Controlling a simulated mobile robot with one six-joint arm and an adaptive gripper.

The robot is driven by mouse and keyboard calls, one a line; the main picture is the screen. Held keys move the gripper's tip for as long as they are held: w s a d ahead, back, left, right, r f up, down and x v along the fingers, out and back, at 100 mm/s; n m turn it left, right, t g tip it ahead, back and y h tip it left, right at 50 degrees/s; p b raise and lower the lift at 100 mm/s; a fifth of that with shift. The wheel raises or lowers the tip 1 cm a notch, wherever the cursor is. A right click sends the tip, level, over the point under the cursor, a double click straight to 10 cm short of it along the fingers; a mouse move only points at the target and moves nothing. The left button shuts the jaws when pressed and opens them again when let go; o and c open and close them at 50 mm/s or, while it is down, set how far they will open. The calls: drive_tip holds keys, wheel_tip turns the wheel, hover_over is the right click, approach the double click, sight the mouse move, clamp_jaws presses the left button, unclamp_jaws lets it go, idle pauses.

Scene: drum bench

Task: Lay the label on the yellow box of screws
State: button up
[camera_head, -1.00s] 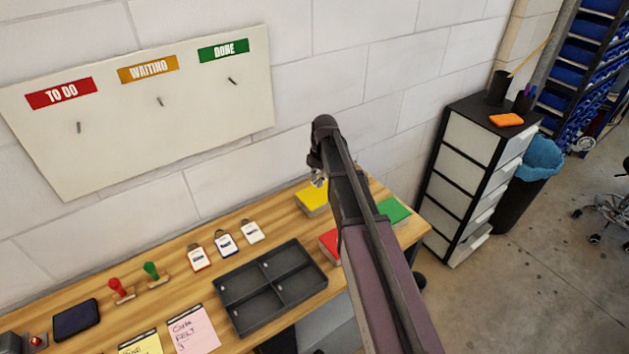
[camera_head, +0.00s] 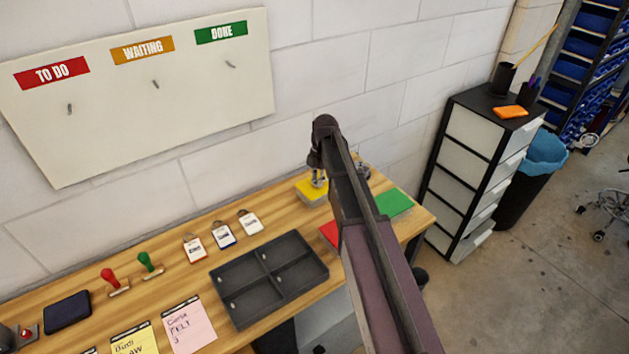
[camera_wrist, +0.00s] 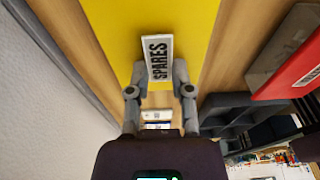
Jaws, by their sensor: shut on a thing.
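The yellow box (camera_head: 308,194) of screws stands on the bench near the wall, partly hidden by my arm. In the wrist view its flat yellow top (camera_wrist: 110,25) fills the upper middle. My gripper (camera_wrist: 158,76) is shut on a white label (camera_wrist: 158,50) printed "SPARES". The label lies in front of the yellow top in that view; whether it touches the box I cannot tell. In the head view my gripper (camera_head: 318,178) is right at the yellow box, and the label cannot be made out there.
A red box (camera_head: 329,234) and a green box (camera_head: 394,203) stand close by, partly behind my arm. A dark divided tray (camera_head: 270,278), several tags, two stamps and notes lie to the left. A drawer cabinet (camera_head: 478,165) stands beyond the bench's right end.

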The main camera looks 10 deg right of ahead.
idle(0.4)
drive_tip(key=o, duration=0.8)
drive_tip(key=shift+r, duration=0.15)
drive_tip(key=shift+w+r+p, duration=0.15)
drive_tip(key=shift+r+p, duration=2.25)
drive_tip(key=shift+p, duration=0.15)
